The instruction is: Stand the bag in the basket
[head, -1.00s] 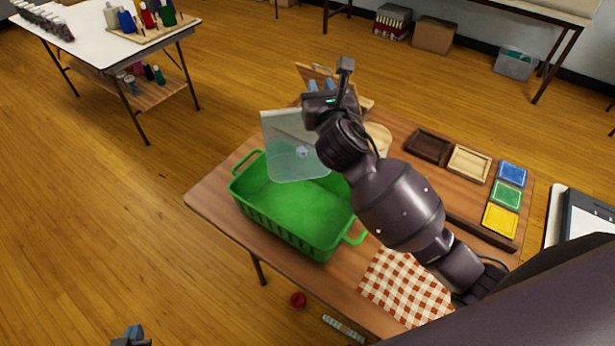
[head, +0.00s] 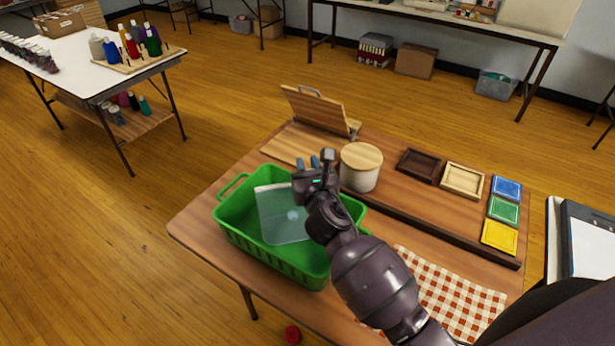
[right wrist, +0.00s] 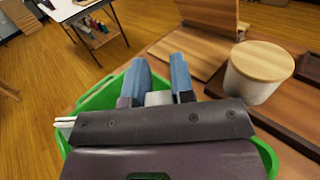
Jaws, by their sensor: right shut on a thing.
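The green basket (head: 268,254) stands on the wooden table, with a handle at each end. The bag (head: 283,216) is a clear, flat pouch with a pale round mark. It hangs upright, slightly tilted, from my right gripper (head: 307,165), its lower part inside the basket. I cannot tell whether its bottom touches the basket floor. My left gripper is out of view.
A lidded canister (head: 361,170) stands close behind my right gripper. A wooden stand (head: 318,112), two small trays (head: 419,165), coloured pads (head: 503,211) and a checkered cloth (head: 455,297) are on the table. A red object (head: 292,334) lies on the floor.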

